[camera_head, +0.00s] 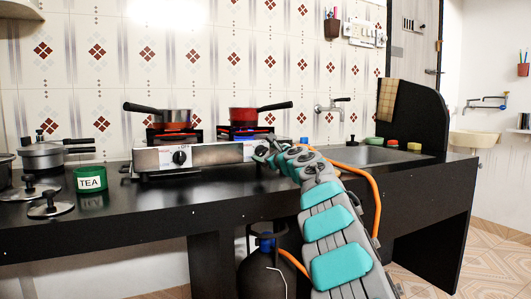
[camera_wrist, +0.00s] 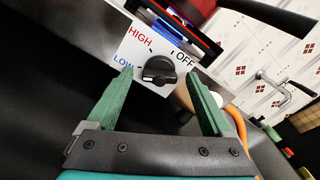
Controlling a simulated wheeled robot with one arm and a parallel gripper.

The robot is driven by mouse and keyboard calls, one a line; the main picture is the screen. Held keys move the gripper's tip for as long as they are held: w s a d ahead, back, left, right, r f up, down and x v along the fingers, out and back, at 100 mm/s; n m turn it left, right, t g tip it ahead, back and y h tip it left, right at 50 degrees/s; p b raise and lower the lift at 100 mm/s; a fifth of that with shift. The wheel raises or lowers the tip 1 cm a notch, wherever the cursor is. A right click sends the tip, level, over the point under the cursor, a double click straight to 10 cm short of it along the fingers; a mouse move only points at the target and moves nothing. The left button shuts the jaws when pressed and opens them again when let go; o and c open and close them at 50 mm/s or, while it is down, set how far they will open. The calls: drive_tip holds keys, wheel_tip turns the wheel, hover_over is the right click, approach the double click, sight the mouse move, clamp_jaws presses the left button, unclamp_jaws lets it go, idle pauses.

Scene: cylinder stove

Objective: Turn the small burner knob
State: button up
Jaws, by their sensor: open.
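A black burner knob (camera_wrist: 158,70) sits on a white panel marked HIGH, LOW and OFF in the wrist view. My gripper (camera_wrist: 160,77) is open, its two green fingers on either side of the knob with gaps between. I cannot tell how far the fingertips are from the panel. In the head view, my gripper (camera_head: 262,151) is at the right end of the stove (camera_head: 215,155) and hides this knob. Another black knob (camera_head: 180,157) shows on the stove's left front. I cannot tell which knob is for the small burner.
Red pans (camera_head: 175,119) (camera_head: 243,115) stand on both burners. A black gas cylinder (camera_head: 262,268) and an orange hose (camera_head: 372,190) are near my arm. A green TEA tin (camera_head: 91,179), lids and a pot (camera_head: 42,155) stand left. A sink (camera_head: 365,155) is right.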

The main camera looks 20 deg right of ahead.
clamp_jaws()
idle(0.6)
